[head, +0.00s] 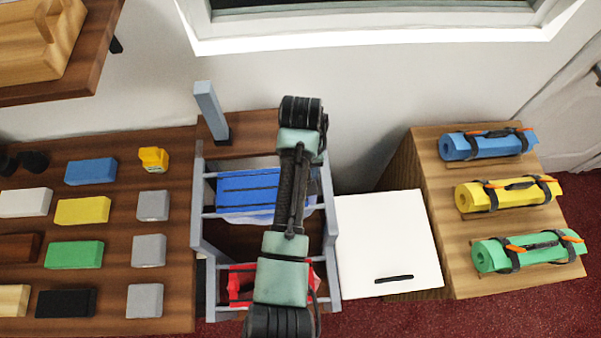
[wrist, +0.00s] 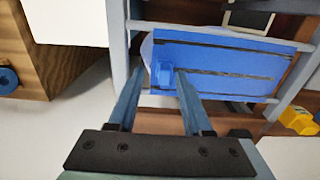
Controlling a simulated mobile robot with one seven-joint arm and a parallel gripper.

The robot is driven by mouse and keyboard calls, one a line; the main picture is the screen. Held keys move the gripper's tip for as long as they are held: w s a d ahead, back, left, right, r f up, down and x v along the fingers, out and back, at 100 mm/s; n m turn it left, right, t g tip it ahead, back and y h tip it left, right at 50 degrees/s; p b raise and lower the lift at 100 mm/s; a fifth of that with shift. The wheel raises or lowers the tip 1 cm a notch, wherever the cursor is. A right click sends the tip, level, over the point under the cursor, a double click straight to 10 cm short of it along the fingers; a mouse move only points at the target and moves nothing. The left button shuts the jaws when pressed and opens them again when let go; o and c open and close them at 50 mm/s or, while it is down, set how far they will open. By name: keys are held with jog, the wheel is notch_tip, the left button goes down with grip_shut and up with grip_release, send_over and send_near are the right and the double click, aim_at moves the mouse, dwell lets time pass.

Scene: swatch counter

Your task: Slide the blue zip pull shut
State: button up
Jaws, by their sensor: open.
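The blue zip pull (wrist: 165,73) is a small raised block at the left end of the lower line in the wrist view. My gripper (wrist: 158,71) is open, its two fingertips on either side of the pull in the picture, the right one closer. I cannot tell whether they touch it. The gripper itself is hidden in the head view.
A white cabinet (head: 385,240) stands right. Blocks and a yellow object (head: 153,159) lie on the left table. Rolled mats (head: 490,145) lie far right.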

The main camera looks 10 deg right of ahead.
notch_tip(320, 180, up, 13)
jog(key=p, duration=0.4)
dwell(0.7)
